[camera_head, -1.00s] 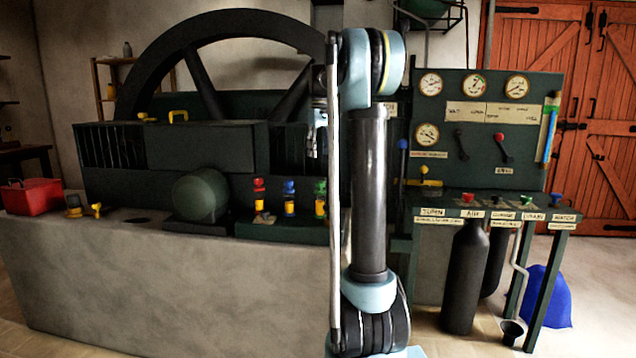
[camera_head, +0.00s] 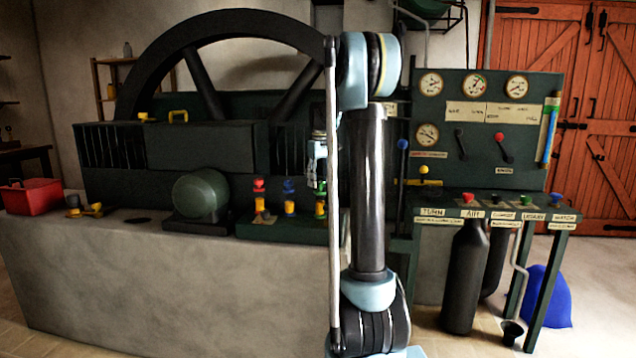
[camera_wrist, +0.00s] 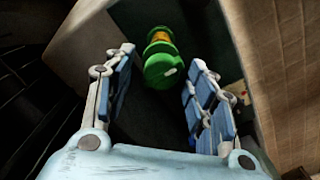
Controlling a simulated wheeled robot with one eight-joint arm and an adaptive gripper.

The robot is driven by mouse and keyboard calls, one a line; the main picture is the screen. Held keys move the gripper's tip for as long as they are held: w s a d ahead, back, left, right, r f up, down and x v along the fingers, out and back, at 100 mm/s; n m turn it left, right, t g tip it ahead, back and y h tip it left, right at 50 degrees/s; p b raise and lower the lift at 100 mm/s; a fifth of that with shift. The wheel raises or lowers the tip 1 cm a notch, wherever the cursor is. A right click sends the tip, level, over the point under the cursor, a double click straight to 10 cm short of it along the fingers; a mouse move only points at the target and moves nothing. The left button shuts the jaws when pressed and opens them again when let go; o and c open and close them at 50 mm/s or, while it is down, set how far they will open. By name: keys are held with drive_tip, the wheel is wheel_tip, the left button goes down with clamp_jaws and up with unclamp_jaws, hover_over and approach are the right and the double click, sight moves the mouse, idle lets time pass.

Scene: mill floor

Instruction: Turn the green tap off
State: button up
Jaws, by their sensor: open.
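The green tap (camera_head: 320,187) is the rightmost of three small taps on the dark green ledge of the engine, with a yellow body below its green top. My gripper (camera_head: 318,165) is partly hidden behind my arm link and appears just above the green tap. In the wrist view the green tap (camera_wrist: 158,72) shows between the tips of my open gripper (camera_wrist: 161,58), with a pale mark on its round green top. I cannot tell whether the fingers touch it. The way its handle is turned is unclear.
A red tap (camera_head: 259,186) and a blue tap (camera_head: 289,187) stand left of the green one. A green rounded housing (camera_head: 200,195) is further left. A red box (camera_head: 30,196) sits at the bench's left end. A gauge panel (camera_head: 470,150) stands at right.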

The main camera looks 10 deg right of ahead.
drive_tip(key=c, duration=1.1)
drive_tip(key=shift+o, duration=0.2)
drive_tip(key=shift+m, duration=0.3)
drive_tip(key=m, duration=0.3)
drive_tip(key=shift+m, duration=0.3)
drive_tip(key=m, duration=0.4)
drive_tip(key=shift+m, duration=0.3)
drive_tip(key=m, duration=0.4)
drive_tip(key=shift+m, duration=2.5)
drive_tip(key=shift+w+a, duration=0.1)
